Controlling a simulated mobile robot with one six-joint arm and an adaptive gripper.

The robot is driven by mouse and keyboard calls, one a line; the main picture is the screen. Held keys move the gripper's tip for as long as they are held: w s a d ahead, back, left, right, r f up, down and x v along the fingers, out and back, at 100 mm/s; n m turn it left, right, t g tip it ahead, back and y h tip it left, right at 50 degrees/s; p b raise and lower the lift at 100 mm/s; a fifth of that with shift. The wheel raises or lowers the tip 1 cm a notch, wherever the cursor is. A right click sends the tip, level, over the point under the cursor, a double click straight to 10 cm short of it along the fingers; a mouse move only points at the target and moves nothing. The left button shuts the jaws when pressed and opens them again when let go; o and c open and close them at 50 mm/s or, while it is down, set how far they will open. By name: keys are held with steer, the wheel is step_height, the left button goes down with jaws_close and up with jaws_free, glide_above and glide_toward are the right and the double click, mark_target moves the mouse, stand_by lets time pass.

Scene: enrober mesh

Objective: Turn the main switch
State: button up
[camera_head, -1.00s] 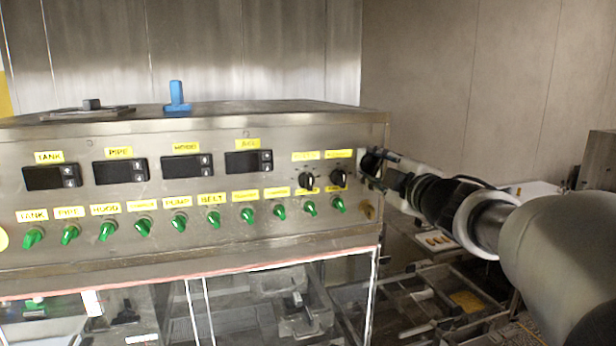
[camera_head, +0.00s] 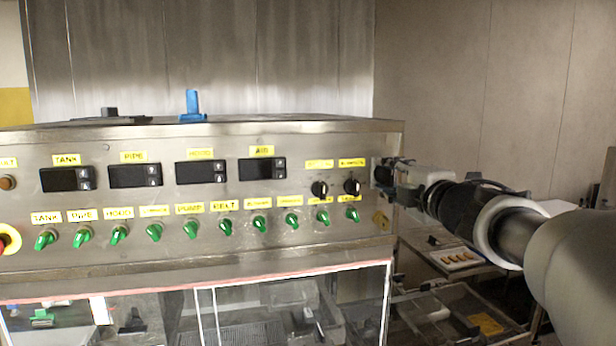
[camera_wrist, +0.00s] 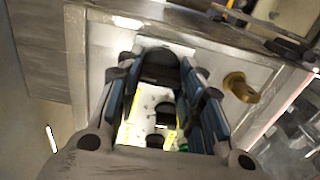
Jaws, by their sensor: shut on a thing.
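The main switch (camera_wrist: 160,68) appears as a black rotary knob at the right end of the steel control panel (camera_head: 240,265). In the head view my gripper (camera_head: 385,174) reaches the panel's right edge from the right and hides most of the switch. The exact angle of the switch cannot be told.
Two small black knobs (camera_head: 319,188) and a row of green switches (camera_head: 190,228) lie left of my gripper. A brass lock (camera_head: 381,221) sits just below it. A red button (camera_head: 8,240) is at far left. A blue fitting (camera_head: 192,105) stands on top.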

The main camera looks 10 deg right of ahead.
steer(key=o, duration=1.1)
steer(key=shift+c, duration=0.2)
steer(key=shift+r, duration=0.1)
